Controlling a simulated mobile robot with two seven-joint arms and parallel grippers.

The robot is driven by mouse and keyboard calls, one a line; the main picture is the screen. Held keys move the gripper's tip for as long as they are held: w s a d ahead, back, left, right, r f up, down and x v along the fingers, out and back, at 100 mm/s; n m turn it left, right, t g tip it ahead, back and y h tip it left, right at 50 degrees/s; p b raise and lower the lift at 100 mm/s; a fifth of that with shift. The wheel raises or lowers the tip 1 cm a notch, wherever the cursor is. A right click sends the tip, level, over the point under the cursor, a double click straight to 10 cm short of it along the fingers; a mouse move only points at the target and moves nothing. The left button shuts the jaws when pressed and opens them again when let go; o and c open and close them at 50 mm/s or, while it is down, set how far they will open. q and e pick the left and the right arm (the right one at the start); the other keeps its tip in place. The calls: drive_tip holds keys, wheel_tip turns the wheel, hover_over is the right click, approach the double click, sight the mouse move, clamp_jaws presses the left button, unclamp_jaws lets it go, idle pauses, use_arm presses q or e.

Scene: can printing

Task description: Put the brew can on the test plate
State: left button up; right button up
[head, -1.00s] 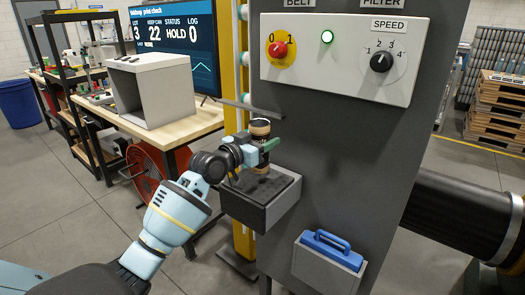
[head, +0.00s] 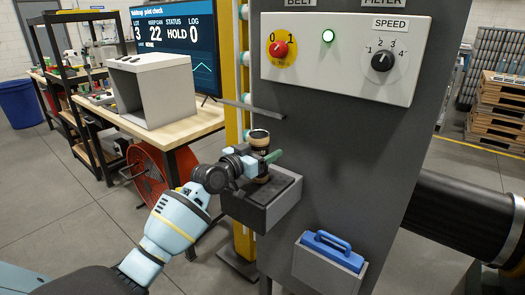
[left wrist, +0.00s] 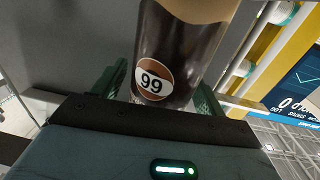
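The brew can (head: 259,143) is dark with a tan band near its top. It is upright over the dark top of a grey box-like shelf (head: 283,207) fixed to the machine panel; this top looks like the test plate. I cannot tell whether the can's base touches it. My left gripper (head: 266,160) is shut on the can from the left side. In the left wrist view the can (left wrist: 180,45) shows a round "99" label between the green fingers. My right gripper is not in view.
The dark machine panel (head: 390,140) stands right behind the shelf, with a red knob, a green light and a speed dial. A blue-handled item (head: 326,247) sits in a holder below. A workbench (head: 185,130) with a grey open box stands at the left.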

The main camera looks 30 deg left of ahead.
use_arm(q)
drive_tip(key=shift+r, duration=0.25)
drive_tip(key=shift+s+f, duration=0.15)
drive_tip(key=shift+s, duration=0.15)
drive_tip(key=s+a, duration=0.1)
drive_tip(key=s, duration=1)
drive_tip(key=shift+s+a, duration=0.15)
drive_tip(key=shift+a, duration=0.25)
